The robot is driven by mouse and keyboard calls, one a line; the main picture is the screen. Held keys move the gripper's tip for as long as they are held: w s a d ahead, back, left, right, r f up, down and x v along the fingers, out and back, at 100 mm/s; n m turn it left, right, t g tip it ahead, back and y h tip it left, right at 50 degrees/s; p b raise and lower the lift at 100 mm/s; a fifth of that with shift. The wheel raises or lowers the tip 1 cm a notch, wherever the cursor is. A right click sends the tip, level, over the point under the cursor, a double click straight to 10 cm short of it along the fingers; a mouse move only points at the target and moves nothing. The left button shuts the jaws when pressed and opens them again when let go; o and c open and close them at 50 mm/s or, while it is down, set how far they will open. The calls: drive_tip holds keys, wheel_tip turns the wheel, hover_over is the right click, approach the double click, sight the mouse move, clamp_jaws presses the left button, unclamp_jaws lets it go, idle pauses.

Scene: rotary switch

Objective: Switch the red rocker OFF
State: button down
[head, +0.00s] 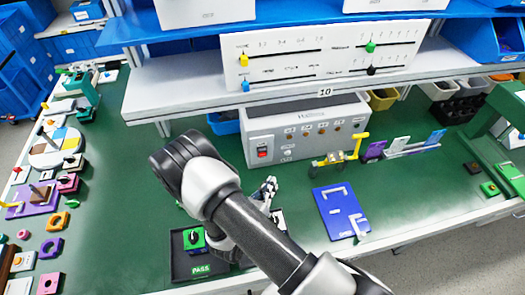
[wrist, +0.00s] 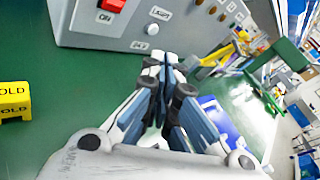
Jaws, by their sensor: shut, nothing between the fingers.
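My gripper (head: 270,184) is below and in front of the box, partly hidden behind my arm in the head view. In the wrist view its fingers (wrist: 160,62) are shut and empty, pointing at the box's lower front, below and right of the rocker, apparently apart from it.
A white round button (wrist: 140,45) sits below right of the rocker, with a row of knobs (head: 322,129) to the right. A blue panel (head: 341,211) and a black "PASS" tray (head: 200,268) lie on the green table.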

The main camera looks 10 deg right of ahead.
sight(262, 153)
drive_tip(key=shift+f, duration=0.25)
drive_tip(key=w+r+b, duration=0.1)
drive_tip(key=w, duration=0.7)
drive_tip(key=shift+w+r, duration=0.2)
drive_tip(key=shift+w, duration=0.25)
idle(1.0)
drive_tip(key=shift+w+r, duration=0.1)
drive_tip(key=shift+w, duration=0.2)
drive_tip(key=shift+w+b, duration=0.35)
idle(0.6)
drive_tip(key=shift+s, duration=0.15)
drive_tip(key=shift+s, duration=0.65)
